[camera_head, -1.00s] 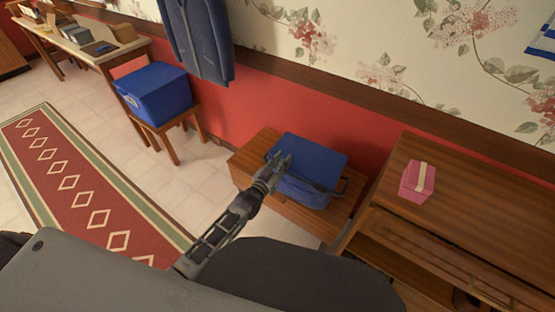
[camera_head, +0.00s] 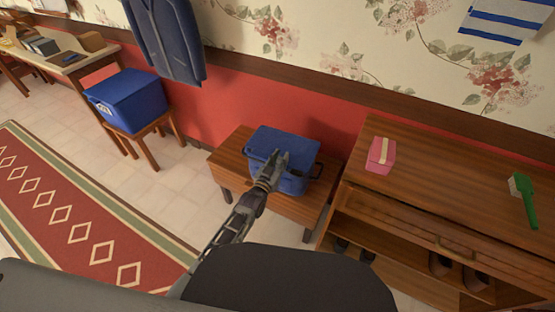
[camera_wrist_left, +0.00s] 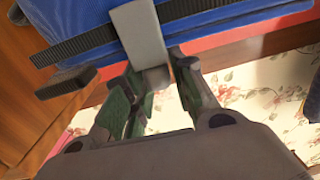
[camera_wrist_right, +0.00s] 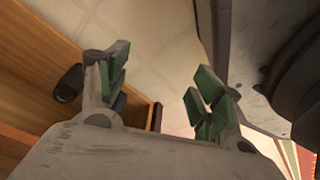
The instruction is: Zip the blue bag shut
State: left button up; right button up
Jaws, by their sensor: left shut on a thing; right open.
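The blue bag (camera_head: 262,141) sits on a low wooden bench below the red wall, with a black handle at its right end. My left gripper (camera_head: 280,158) is at the bag's near side, around the middle of its length. In the left wrist view the bag's blue fabric (camera_wrist_left: 190,14) and a dark zip strip (camera_wrist_left: 85,42) show. The left fingers (camera_wrist_left: 158,84) are shut on a grey zip pull (camera_wrist_left: 138,32) there. How far the zip is closed cannot be told. My right gripper (camera_wrist_right: 158,82) is open and empty in the right wrist view, outside the head view.
The wooden bench (camera_head: 228,163) stands left of a wooden cabinet (camera_head: 425,185) bearing a pink box (camera_head: 381,155) and a green brush (camera_head: 527,200). A blue bin (camera_head: 128,97) is on a stool at left. A blue jacket (camera_head: 165,40) hangs on the wall.

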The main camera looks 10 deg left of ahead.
pick_arm(q)
jog(key=o, duration=0.8)
jog(key=shift+s, duration=0.15)
pick_arm(e)
jog(key=shift+d, duration=0.1)
pick_arm(q)
jog(key=shift+s+a, duration=0.3)
jog(key=shift+s, duration=0.35)
jog(key=v, duration=1)
jog(key=shift+s, duration=0.15)
pick_arm(e)
jog(key=shift+w, duration=0.2)
jog(key=shift+r, duration=0.1)
